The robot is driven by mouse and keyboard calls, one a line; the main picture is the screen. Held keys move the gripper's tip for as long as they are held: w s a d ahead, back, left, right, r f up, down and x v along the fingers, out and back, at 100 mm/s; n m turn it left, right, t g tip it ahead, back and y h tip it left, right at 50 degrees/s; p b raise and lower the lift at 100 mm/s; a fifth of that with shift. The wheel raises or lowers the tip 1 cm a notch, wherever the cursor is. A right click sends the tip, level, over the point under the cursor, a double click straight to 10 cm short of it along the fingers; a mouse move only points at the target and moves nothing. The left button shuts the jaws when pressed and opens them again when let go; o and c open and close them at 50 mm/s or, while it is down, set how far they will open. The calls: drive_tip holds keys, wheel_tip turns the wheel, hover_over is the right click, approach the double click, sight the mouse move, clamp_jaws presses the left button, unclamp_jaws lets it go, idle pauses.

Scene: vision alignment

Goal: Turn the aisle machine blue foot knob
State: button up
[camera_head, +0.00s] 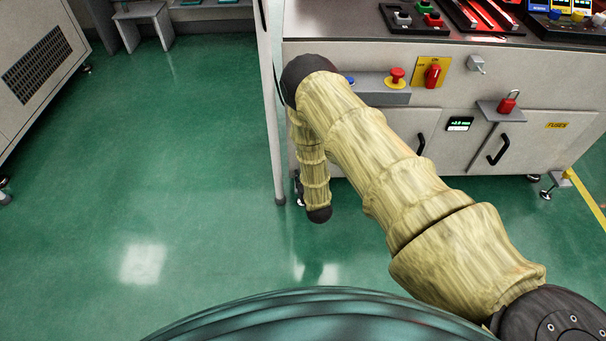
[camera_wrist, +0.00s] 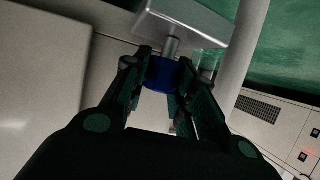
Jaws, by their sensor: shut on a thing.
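The blue foot knob (camera_wrist: 161,75) shows in the wrist view as a short blue cylinder on a metal stem. The stem runs into a grey plate (camera_wrist: 195,22). My gripper (camera_wrist: 165,82) has a dark finger on each side of the knob and is shut on it. In the head view, my arm reaches down beside the left end of the aisle machine (camera_head: 345,125). The knob is hidden there, and only a small dark bit of my gripper (camera_head: 299,190) shows low by the machine's corner.
A grey post (camera_head: 277,150) stands close to the left of my arm. The machine front carries a red switch (camera_head: 433,73), a red button (camera_head: 397,75) and black door handles (camera_head: 498,150). A vented cabinet (camera_head: 40,65) stands at the far left. The green floor (camera_head: 170,190) between is clear.

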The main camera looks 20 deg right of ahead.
drive_tip(key=shift+n+y+p, duration=0.65)
drive_tip(key=shift+n+y, duration=0.85)
drive_tip(key=shift+y, duration=0.3)
drive_tip(key=o, duration=1)
drive_tip(key=shift+o, duration=0.2)
drive_tip(key=v, duration=1.2)
drive_tip(key=shift+d, duration=0.2)
drive_tip(key=shift+r, duration=0.1)
